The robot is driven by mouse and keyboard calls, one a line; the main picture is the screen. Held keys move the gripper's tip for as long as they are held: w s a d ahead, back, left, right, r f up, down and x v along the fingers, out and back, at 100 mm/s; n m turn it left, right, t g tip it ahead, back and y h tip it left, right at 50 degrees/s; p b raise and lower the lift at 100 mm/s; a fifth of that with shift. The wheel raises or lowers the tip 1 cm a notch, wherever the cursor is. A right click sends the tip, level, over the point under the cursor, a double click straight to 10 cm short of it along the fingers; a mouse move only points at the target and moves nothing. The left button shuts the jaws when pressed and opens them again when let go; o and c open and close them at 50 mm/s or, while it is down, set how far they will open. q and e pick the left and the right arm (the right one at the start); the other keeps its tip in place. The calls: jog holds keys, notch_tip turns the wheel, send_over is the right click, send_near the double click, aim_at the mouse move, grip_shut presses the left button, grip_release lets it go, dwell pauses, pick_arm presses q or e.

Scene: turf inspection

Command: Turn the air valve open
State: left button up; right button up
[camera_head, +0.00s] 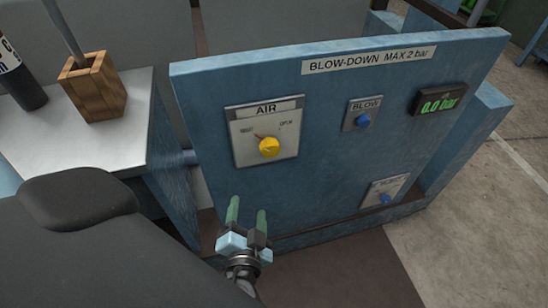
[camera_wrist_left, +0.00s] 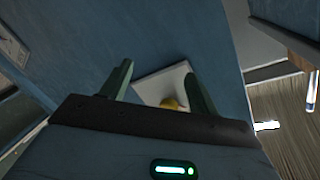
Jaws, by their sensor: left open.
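The air valve (camera_head: 268,147) is a yellow knob with a red pointer on a pale plate marked AIR, on the left part of the blue panel (camera_head: 335,180). Its pointer is tilted to the upper left, toward the left label and away from OPEN. My left gripper (camera_head: 246,212) is open and empty, below the valve and apart from it, with its green fingers pointing up. In the left wrist view the yellow knob (camera_wrist_left: 171,103) shows between the fingers (camera_wrist_left: 158,82), partly hidden by the gripper body. My right gripper is not in view.
The panel also bears a blue BLOW button (camera_head: 363,121), a display (camera_head: 439,104) reading 0.0 bar, and another blue button (camera_head: 384,198) at lower right.

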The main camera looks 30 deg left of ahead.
aim_at(271, 152)
pick_arm(q)
jog(key=w+r+t+y, duration=0.1)
jog(key=w+r, duration=0.2)
jog(key=w+r+t+y, duration=0.1)
jog(key=w+r+t, duration=0.1)
jog(key=w+r, duration=0.1)
jog(key=w+r+t+y+b, duration=0.1)
jog(key=w+r, duration=0.2)
jog(key=r, duration=0.1)
jog(key=shift+w+r+n, duration=0.2)
jog(key=shift+w+n, duration=0.1)
jog(key=shift+n, duration=0.1)
jog(key=shift+x, duration=0.85)
jog(key=shift+f, duration=0.1)
jog(key=c, duration=1)
